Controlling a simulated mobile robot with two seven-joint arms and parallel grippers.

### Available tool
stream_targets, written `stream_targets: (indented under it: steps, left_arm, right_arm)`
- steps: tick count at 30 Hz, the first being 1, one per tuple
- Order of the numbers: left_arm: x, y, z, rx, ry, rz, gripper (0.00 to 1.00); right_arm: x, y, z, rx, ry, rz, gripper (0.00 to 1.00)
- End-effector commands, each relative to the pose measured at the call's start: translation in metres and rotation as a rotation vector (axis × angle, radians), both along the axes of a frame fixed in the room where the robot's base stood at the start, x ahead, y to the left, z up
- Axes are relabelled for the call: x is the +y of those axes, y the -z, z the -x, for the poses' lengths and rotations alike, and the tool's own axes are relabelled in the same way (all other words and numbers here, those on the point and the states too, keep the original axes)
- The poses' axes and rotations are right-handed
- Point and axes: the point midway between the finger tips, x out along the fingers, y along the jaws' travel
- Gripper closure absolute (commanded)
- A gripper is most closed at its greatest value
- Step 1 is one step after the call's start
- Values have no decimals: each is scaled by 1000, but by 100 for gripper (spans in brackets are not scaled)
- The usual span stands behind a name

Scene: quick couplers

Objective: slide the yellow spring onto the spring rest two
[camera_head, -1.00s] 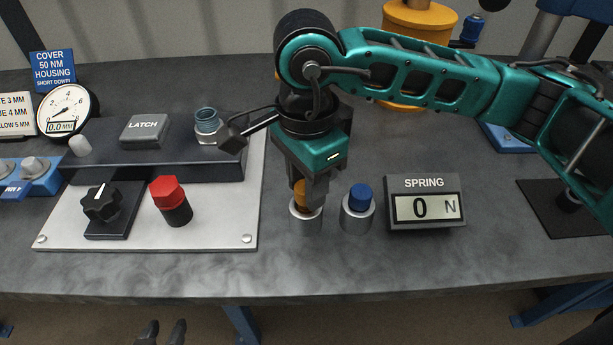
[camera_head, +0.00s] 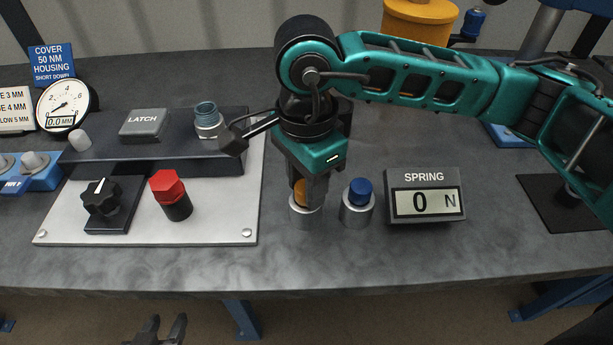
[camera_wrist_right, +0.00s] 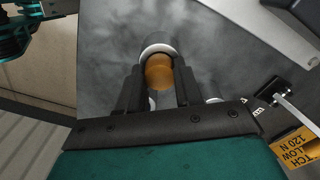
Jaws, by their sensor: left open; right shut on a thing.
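The yellow spring (camera_head: 300,192), orange-yellow in the picture, is between the fingers of my right gripper (camera_head: 308,192), which is shut on it. Its lower end is at the mouth of a silver cylindrical rest (camera_head: 305,217); how deep it sits is hidden. In the right wrist view the spring (camera_wrist_right: 159,72) is between the two fingers (camera_wrist_right: 158,88), with the pale rim of the rest (camera_wrist_right: 157,49) around its far side. A second silver rest (camera_head: 357,215) beside it holds a blue spring (camera_head: 360,190). No number shows on either rest. My left gripper (camera_head: 164,330) is open and empty, low in front of the bench.
A SPRING display (camera_head: 425,196) reading 0 N stands right of the rests. At left, a pale plate (camera_head: 215,220) carries a black knob (camera_head: 101,200), a red-capped part (camera_head: 171,195) and the LATCH block (camera_head: 144,124). Bare bench lies in front of the rests.

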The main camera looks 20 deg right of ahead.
Motion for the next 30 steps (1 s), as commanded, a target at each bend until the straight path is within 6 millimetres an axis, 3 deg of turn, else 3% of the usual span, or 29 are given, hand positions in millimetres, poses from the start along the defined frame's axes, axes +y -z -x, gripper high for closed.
stream_targets:
  steps: [10,11,20,30]
  left_arm:
    - [0,0,0,0,0,0,57]
    - [0,0,0,0,0,0,57]
    - [0,0,0,0,0,0,57]
    - [0,-1,0,-1,0,0,57]
  right_arm:
    - [0,4,0,0,1,1,87]
    - [0,4,0,0,1,1,64]
    - [0,4,0,0,0,1,36]
    - [0,-4,-1,-2,0,-1,36]
